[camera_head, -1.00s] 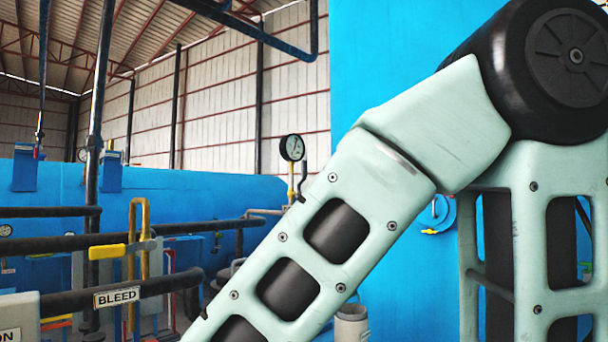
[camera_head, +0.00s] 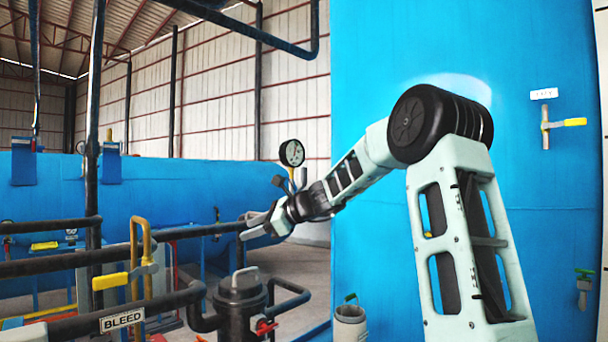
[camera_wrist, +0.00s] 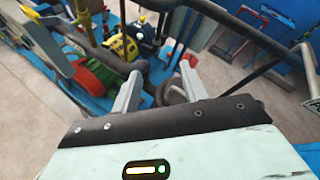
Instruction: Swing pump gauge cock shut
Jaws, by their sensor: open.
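A round white-faced gauge with a black rim (camera_head: 291,153) stands just above my wrist in the head view. My wrist hides most of what is below the gauge, and I cannot make out its cock there. My gripper (camera_head: 244,227) is open and empty, with its fingers pointing left in front of the blue tank. In the wrist view my gripper (camera_wrist: 160,70) has its two fingers well apart with nothing held between them. I cannot clearly pick out the gauge cock in the wrist view.
A black pipe labelled BLEED (camera_head: 121,320) and a yellow-handled valve (camera_head: 110,281) are at the lower left. A black lidded vessel (camera_head: 240,303) stands below my gripper. A tall blue wall (camera_head: 540,220) is at right. The wrist view shows yellow machinery (camera_wrist: 121,46) and dark pipes.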

